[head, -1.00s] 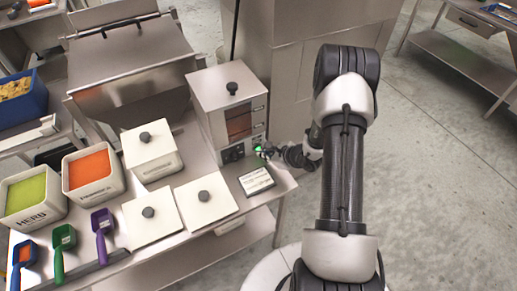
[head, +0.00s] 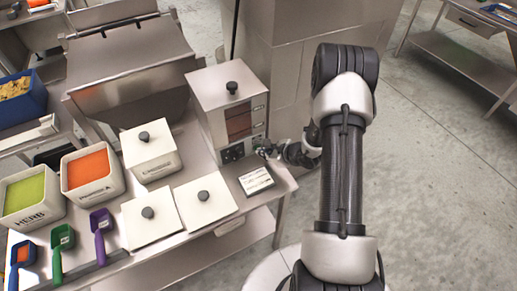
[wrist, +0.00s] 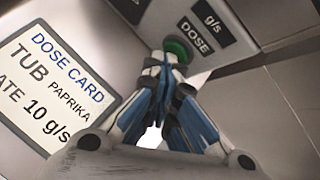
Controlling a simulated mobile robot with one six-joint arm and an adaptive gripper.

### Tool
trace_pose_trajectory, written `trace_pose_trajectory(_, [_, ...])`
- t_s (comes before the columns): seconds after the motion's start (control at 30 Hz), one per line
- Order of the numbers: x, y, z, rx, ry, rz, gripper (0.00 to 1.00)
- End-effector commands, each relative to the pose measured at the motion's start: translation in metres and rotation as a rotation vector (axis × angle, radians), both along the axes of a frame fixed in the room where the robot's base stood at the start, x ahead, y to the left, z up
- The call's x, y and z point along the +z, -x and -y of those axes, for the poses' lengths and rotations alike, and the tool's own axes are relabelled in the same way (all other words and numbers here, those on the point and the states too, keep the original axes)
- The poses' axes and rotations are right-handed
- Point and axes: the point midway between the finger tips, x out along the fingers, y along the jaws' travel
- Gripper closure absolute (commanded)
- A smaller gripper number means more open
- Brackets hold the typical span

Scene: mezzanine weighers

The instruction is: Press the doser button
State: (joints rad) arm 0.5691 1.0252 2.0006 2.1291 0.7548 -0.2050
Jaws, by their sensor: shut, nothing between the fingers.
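The doser (head: 224,100) is a steel box with a black knob on top and an orange-brown window, at the right end of the bench. Its round green button (wrist: 178,50) shows in the wrist view beside a black "DOSE" label (wrist: 194,36). My gripper (wrist: 165,60) is shut and empty, its fingertips at the button's near edge and covering part of it. They look touching or very close; I cannot tell which. In the head view my gripper (head: 268,151) is at the doser's lower front, and the button is mostly hidden there.
White lidded tubs (head: 152,222), an open orange tub (head: 92,194), a green herb tub (head: 35,215) and several scoops fill the bench leftward.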

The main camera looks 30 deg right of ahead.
Motion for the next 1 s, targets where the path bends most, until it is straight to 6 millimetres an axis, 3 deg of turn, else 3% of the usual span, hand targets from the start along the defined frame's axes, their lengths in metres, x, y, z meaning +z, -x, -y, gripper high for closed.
trace_pose_trajectory(0.6, [0.0,0.01,0.0,0.0,0.0,0.001,1.0])
trace_pose_trajectory(1.0, [-0.001,0.048,0.002,-0.002,0.0,0.001,1.0])
